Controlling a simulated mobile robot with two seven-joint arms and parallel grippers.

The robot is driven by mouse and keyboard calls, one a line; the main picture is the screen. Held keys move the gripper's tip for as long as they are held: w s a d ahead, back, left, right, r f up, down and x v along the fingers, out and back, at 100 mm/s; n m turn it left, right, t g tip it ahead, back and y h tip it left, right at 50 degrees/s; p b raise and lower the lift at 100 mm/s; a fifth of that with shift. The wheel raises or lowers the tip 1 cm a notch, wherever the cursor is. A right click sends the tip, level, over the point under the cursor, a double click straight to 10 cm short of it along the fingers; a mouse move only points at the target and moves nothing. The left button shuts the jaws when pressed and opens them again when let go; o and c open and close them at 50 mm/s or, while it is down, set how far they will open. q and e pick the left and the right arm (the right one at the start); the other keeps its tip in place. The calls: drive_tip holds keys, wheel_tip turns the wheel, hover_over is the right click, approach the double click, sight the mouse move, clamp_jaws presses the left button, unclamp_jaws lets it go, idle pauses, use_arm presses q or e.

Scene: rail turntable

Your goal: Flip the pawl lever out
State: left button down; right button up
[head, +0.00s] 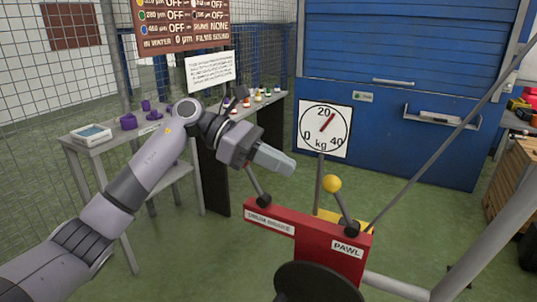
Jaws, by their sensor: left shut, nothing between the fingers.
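The red housing (308,233) stands at the lower middle of the head view, with a white PAWL label (347,249) at its right end. Above that label a short dark lever (344,209) leans up and left from a dark round joint to a yellow ball (331,184). A second dark lever (256,183) rises from the housing's left end, its upper part behind my gripper. My left gripper (288,164) is shut and empty, above the housing and left of the yellow ball, with a visible gap to the ball. My right gripper is out of view.
A dial marked in kg (325,129) stands behind the housing. A dark disc (318,284) is in front of it. A thin slanting rod (436,155) and a thick grey tube (490,232) cross the right side. A grey table (97,148) with small items stands at left.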

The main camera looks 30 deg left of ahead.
use_arm(q)
drive_tip(key=x, duration=0.5)
drive_tip(key=shift+d, duration=0.1)
drive_tip(key=shift+p, duration=0.3)
